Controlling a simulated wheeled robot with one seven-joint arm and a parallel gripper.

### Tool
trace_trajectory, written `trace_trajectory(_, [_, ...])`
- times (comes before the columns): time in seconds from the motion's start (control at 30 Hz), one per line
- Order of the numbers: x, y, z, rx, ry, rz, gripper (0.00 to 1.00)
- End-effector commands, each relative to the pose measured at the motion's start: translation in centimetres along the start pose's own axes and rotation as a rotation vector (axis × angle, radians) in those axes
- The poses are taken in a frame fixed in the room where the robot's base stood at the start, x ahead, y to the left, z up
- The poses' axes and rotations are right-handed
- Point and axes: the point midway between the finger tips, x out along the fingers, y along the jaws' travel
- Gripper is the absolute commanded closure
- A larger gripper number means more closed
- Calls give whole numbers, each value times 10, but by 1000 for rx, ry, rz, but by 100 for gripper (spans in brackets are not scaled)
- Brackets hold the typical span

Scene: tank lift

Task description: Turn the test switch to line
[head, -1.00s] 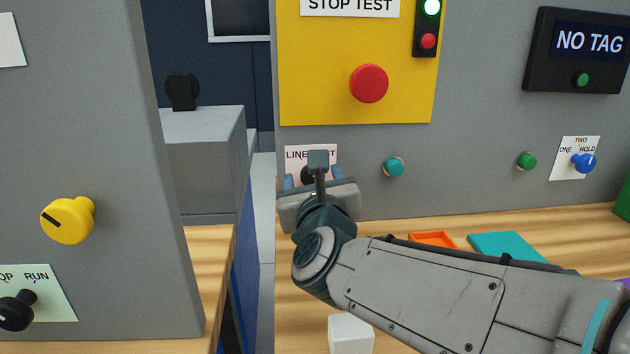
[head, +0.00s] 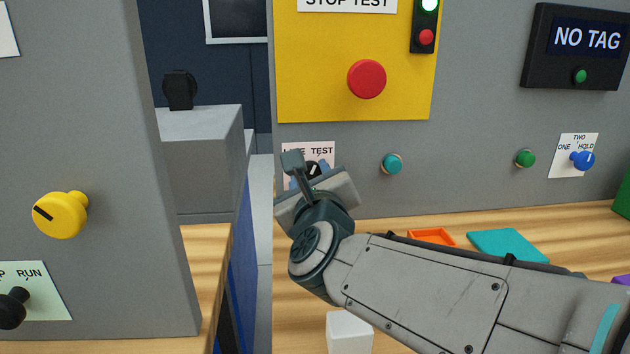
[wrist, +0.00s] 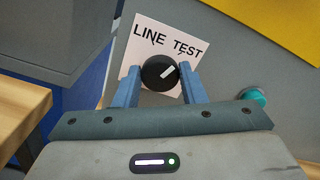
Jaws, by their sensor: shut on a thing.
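The test switch is a black round knob (wrist: 159,73) with a white mark, on a pale label plate (wrist: 145,38) reading LINE on the left and TEST on the right. In the wrist view the mark points up and right, toward the TEST side. My gripper (wrist: 160,82) is shut on the knob, one blue finger on each side. In the head view the knob (head: 318,168) shows partly behind my tilted gripper (head: 311,178), which hides the lower part of the plate (head: 300,150).
A teal button (head: 393,164) sits on the panel right of the switch. A red stop button (head: 367,79) is on the yellow plate above. An orange tray (head: 432,236), a teal slab (head: 508,244) and a white block (head: 349,333) are on the bench. A gap lies left of the panel.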

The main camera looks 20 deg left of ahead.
Motion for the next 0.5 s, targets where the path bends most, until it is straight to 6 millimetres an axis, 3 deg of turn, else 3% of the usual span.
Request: trace_trajectory(0.5, [0,1,-1,-492,1,1,86])
